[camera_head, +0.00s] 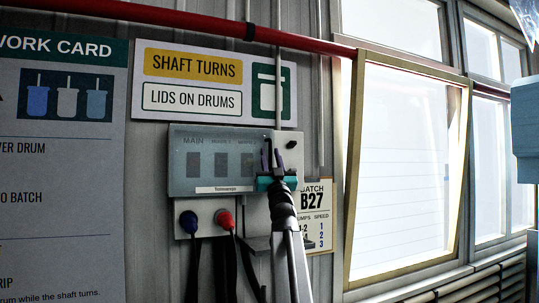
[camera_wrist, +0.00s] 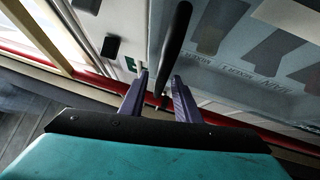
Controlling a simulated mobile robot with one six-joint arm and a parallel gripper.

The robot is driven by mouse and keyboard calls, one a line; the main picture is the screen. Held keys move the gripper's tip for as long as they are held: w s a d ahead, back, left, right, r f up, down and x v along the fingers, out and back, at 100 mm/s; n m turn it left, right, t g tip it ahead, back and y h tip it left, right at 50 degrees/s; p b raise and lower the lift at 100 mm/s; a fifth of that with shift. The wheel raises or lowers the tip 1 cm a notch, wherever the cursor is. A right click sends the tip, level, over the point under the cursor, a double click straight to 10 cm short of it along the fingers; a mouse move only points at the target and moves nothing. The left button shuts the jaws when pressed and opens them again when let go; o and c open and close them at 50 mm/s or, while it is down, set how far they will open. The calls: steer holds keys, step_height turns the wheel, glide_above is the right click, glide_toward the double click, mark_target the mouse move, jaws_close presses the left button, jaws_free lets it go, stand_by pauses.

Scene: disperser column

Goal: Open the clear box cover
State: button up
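The clear box cover (camera_head: 208,160) is a see-through grey panel on the wall box and lies over switches marked MAIN and other labels. It looks shut. In the wrist view the cover (camera_wrist: 225,70) fills the upper right. My gripper (camera_head: 271,152), with purple fingers, is at the cover's right end. In the wrist view the fingers (camera_wrist: 160,76) stand apart, and a black bar-like handle (camera_wrist: 176,40) beside the cover's edge reaches down toward the gap between them. I cannot tell whether the fingers touch it. My arm hides part of the box below the gripper.
A red pipe (camera_head: 190,18) runs above. A B27 batch card (camera_head: 319,210) hangs at right, beside a tilted window frame (camera_head: 355,170).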

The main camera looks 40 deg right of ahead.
steer(key=shift+w+r, duration=0.1)
jaws_close()
stand_by(0.5)
